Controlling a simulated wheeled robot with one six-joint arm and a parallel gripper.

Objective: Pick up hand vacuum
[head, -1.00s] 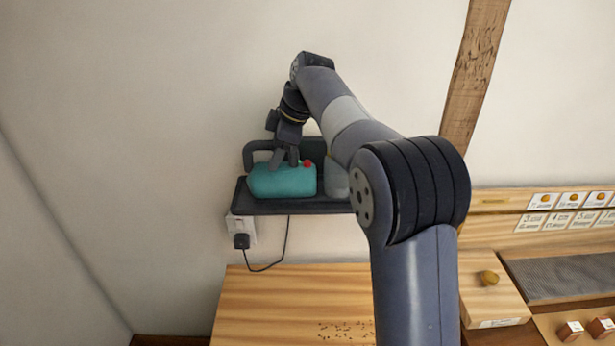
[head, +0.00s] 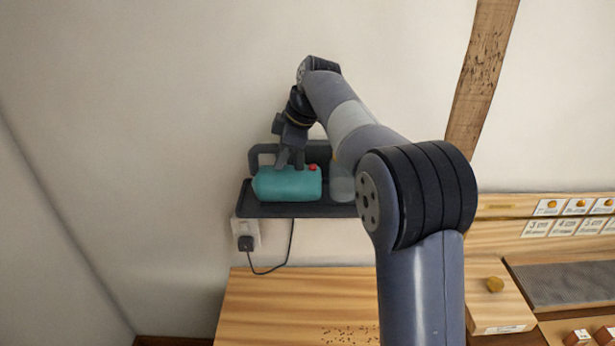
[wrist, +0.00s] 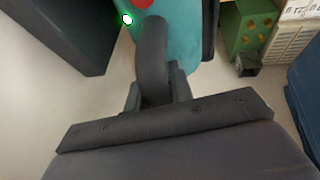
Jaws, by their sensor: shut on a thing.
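The hand vacuum (head: 287,184) has a teal body, a red button on top, a clear front part and a dark handle. It is on a dark wall-mounted shelf (head: 290,211); I cannot tell whether it still touches it. My gripper (head: 290,161) reaches down from above and is shut on the vacuum's handle. In the wrist view, the dark curved handle (wrist: 152,55) runs down between my fingers (wrist: 153,95). The teal body, the red button's edge and a small green light show there too. My arm hides the right end of the shelf.
A wall socket (head: 246,236) with a black plug and cable is under the shelf. A wooden surface (head: 285,300) lies below. Wooden trays and labelled cards (head: 565,215) are at the right. The wrist view shows a green box (wrist: 247,28) at top right. The wall left of the shelf is clear.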

